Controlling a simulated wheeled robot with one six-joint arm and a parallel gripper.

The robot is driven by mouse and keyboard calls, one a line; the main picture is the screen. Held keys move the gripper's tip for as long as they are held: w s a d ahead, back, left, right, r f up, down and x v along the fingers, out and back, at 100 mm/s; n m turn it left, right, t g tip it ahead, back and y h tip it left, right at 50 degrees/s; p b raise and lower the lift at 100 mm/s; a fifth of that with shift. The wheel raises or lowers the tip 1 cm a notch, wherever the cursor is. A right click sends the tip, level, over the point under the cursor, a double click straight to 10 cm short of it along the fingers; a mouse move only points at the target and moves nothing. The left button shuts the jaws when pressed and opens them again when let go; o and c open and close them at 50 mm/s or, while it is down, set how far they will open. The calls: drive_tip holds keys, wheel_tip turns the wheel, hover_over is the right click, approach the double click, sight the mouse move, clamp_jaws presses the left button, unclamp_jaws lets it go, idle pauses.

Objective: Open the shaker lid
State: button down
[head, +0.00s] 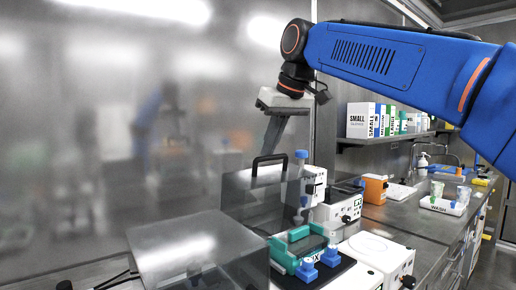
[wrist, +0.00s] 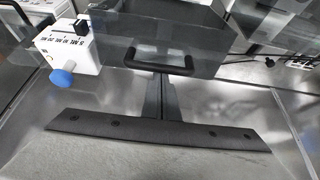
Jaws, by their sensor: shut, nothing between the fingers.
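The shaker lid (head: 240,195) is a smoky, see-through cover with a black bar handle (head: 270,157) on top. The shaker's inside is hard to make out.
A second grey translucent cover (head: 185,245) stands at front left. A teal tube rack (head: 298,246) and a white device (head: 370,262) are at front right. A white box with a blue knob (wrist: 72,50) stands beside the lid. A shiny metal wall rises behind.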

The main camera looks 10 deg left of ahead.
idle(0.3)
drive_tip(key=v, duration=1.7)
drive_tip(key=shift+r, duration=0.2)
